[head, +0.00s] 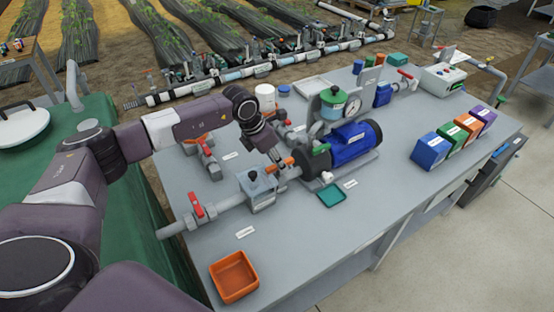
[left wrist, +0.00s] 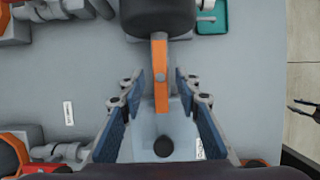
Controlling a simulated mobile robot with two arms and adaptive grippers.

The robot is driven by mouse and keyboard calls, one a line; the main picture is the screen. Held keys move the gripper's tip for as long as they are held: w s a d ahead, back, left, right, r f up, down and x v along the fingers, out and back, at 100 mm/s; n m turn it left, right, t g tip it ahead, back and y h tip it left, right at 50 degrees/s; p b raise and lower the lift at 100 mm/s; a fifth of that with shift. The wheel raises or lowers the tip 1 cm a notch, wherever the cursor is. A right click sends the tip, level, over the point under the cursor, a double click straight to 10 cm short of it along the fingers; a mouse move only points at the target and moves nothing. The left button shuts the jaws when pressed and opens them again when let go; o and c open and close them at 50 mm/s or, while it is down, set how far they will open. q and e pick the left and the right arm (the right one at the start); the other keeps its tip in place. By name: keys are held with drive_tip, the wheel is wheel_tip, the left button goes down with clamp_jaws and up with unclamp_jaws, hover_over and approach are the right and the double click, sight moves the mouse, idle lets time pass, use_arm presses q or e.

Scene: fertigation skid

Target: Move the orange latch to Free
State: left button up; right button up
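The orange latch (left wrist: 161,78) is a narrow bar below a dark round housing in the left wrist view. It shows small in the head view (head: 289,162), beside the pump's dark end. My left gripper (head: 279,165) points down at it. In the left wrist view its two fingers (left wrist: 161,105) stand apart on either side of the latch, with gaps visible on both sides, so it is open. Dark prongs at the right edge of the left wrist view, over the floor, appear to be my right gripper (left wrist: 300,106), spread apart. The latch's label cannot be read.
The blue pump motor (head: 356,143), a grey box with a black knob (head: 259,184) and red-handled valves (head: 196,205) surround the latch. A teal tray (head: 333,195) and an orange tray (head: 234,276) lie on the grey bench (head: 300,250). The bench front is mostly clear.

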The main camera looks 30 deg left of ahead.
use_arm(q)
drive_tip(key=shift+c, duration=0.7)
clamp_jaws()
use_arm(e)
drive_tip(key=shift+s+a+f, duration=0.1)
drive_tip(key=shift+s+a, duration=0.1)
drive_tip(key=shift+s, duration=0.95)
drive_tip(key=shift+d, duration=0.1)
